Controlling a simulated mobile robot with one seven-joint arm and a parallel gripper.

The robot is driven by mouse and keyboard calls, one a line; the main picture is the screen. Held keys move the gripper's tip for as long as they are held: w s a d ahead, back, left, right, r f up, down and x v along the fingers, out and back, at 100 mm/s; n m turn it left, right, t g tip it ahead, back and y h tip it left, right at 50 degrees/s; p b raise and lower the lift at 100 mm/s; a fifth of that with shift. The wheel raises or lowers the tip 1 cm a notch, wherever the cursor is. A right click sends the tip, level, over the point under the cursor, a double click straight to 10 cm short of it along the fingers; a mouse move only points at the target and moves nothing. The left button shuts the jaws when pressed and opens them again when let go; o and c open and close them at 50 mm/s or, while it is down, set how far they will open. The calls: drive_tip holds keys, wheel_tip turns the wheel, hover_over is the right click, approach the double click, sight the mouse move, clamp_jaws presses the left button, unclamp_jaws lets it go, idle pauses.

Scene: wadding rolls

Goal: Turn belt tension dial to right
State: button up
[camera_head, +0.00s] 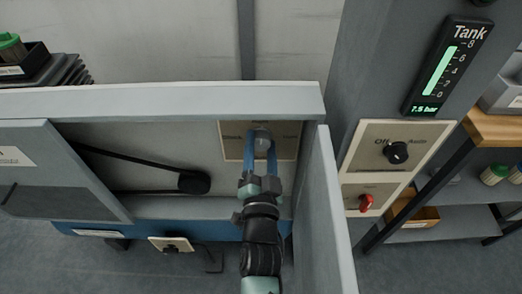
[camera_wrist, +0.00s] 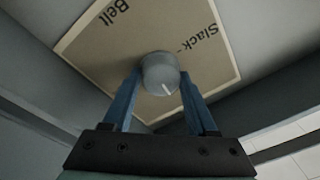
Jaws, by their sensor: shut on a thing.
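The belt tension dial (camera_head: 262,138) is a round grey knob on a beige panel (camera_head: 288,150) inside the open machine housing. In the wrist view the dial (camera_wrist: 160,72) has a white mark near its lower edge, pointing down and slightly right in the picture. The panel (camera_wrist: 100,50) there shows the words "Belt" and "Slack". My gripper (camera_head: 261,148) reaches into the housing with its two blue fingers on either side of the dial. In the wrist view my gripper (camera_wrist: 160,82) is shut on the dial; the exact contact points are partly hidden.
An open grey door (camera_head: 332,210) stands close to the right of my arm. The housing's top edge (camera_head: 160,100) runs above. A black belt and pulley (camera_head: 194,182) lie to the left. A black knob (camera_head: 396,152) and red switch (camera_head: 366,202) sit on panels to the right.

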drive_tip(key=shift+n+b, duration=0.35)
drive_tip(key=shift+n, duration=0.25)
drive_tip(key=o, duration=1.4)
drive_tip(key=shift+c, duration=0.2)
drive_tip(key=s+f, duration=0.1)
drive_tip(key=s, duration=1.2)
drive_tip(key=shift+f, duration=0.15)
